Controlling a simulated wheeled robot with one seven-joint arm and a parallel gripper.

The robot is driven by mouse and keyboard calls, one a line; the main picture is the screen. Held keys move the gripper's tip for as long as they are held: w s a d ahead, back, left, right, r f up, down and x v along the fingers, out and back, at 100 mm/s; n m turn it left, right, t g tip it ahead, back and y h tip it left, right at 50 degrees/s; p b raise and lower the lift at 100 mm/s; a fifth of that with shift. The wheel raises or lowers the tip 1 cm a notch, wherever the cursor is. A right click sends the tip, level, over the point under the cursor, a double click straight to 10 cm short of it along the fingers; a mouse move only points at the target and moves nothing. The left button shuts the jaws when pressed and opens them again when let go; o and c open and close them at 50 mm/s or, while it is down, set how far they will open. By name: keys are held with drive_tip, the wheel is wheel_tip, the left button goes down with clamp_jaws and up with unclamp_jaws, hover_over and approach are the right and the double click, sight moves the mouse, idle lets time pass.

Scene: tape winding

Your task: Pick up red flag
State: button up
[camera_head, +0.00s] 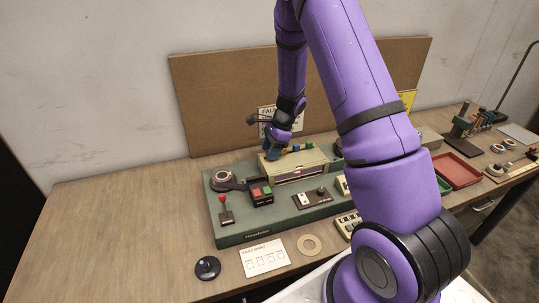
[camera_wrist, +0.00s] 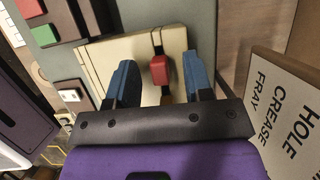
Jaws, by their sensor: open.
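In the wrist view, a small red block-like piece, which looks like the red flag (camera_wrist: 159,71), sits on a dark strip across a cream panel (camera_wrist: 102,52). My gripper (camera_wrist: 162,78) is open, with its two blue fingers apart on either side of the red piece. A gap shows between the red piece and each finger. In the head view, my gripper (camera_head: 279,147) points down at the back of the cream box (camera_head: 277,169) on the green machine base (camera_head: 240,232). I cannot make out the red flag there.
A red-knobbed lever (camera_head: 223,201) and a red-and-green button box (camera_head: 260,192) stand in front of the gripper. A sign (camera_wrist: 285,110) is close at the right in the wrist view. The table's left side (camera_head: 110,225) is clear.

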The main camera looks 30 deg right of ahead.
clamp_jaws()
